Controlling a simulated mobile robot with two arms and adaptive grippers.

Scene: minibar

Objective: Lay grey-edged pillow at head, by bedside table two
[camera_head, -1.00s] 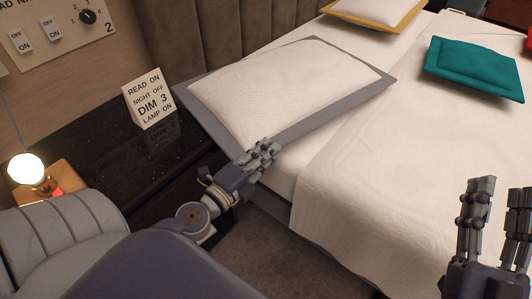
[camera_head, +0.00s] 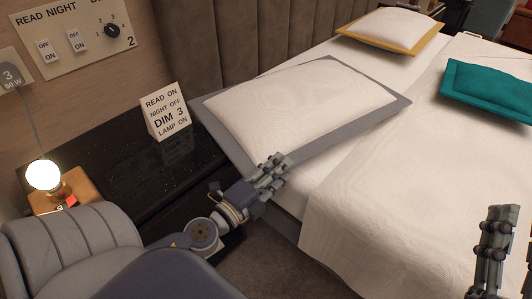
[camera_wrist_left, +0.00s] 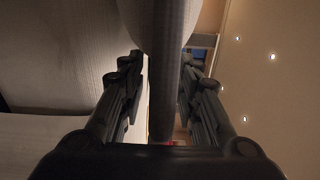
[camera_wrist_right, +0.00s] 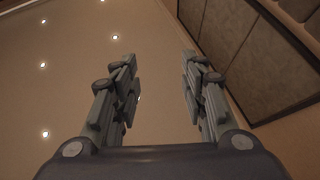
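The grey-edged pillow (camera_head: 308,105), white with a grey border, lies at the head of the bed (camera_head: 375,190), against the padded headboard. Its left edge reaches past the mattress to the dark bedside table (camera_head: 125,160), beneath the wall panel marked 2. My left gripper (camera_head: 276,170) is at the pillow's near edge. In the left wrist view, its fingers (camera_wrist_left: 160,88) stand apart with the grey border (camera_wrist_left: 168,70) between them; the grip looks open. My right gripper (camera_wrist_right: 160,75) is open and empty; one finger shows at the right in the head view.
A folded sign (camera_head: 165,112) and a lit lamp (camera_head: 44,178) on a wooden base stand on the bedside table. A yellow-edged pillow (camera_head: 392,30) and a teal pillow (camera_head: 490,88) lie farther along the bed. The near bed surface is clear.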

